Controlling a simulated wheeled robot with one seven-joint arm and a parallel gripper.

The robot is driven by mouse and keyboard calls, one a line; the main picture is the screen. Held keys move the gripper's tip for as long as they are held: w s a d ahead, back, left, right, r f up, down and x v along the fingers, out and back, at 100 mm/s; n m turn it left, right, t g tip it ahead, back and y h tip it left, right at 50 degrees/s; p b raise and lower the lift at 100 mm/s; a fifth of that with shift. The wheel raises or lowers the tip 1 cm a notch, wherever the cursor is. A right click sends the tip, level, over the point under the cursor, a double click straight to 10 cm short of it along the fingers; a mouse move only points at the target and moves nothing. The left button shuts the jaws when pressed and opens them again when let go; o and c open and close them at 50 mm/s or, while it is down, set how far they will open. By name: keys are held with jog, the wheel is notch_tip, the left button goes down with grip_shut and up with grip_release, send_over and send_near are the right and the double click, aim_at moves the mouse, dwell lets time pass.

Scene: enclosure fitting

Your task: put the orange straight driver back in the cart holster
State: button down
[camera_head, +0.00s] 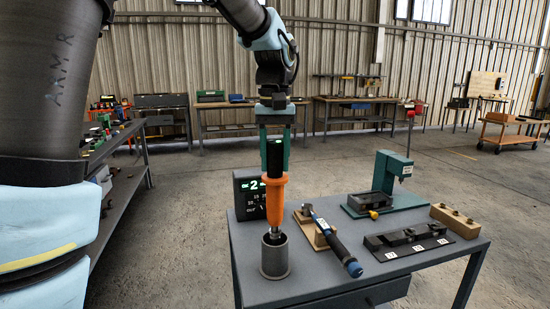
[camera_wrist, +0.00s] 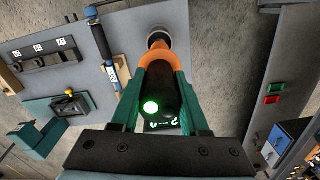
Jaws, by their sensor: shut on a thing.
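The orange straight driver (camera_head: 276,205), with a black upper body, hangs upright in my gripper (camera_head: 275,160). My gripper's teal fingers are shut on its black upper part. The cart holster (camera_head: 274,262) is a grey open cup at the cart's front left corner. The driver's metal tip is at or just inside the holster's mouth; I cannot tell how deep. In the wrist view the orange driver (camera_wrist: 158,56) points away from me towards the grey holster cup (camera_wrist: 158,33), and a green light glows on its near end.
On the cart top (camera_head: 320,285) stand a display (camera_head: 248,195) behind the holster, a blue driver (camera_head: 333,241) on a wooden rest, a teal press (camera_head: 392,180), a black labelled tray (camera_head: 408,243) and a wooden block (camera_head: 457,220). A shelf bench (camera_head: 120,150) is at left.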

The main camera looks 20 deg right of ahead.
aim_at(275, 193)
jog(key=shift+f+b, duration=2.6)
jog(key=shift+f, duration=1.55)
jog(key=shift+c, duration=1.6)
grip_release()
jog(key=shift+f, duration=0.1)
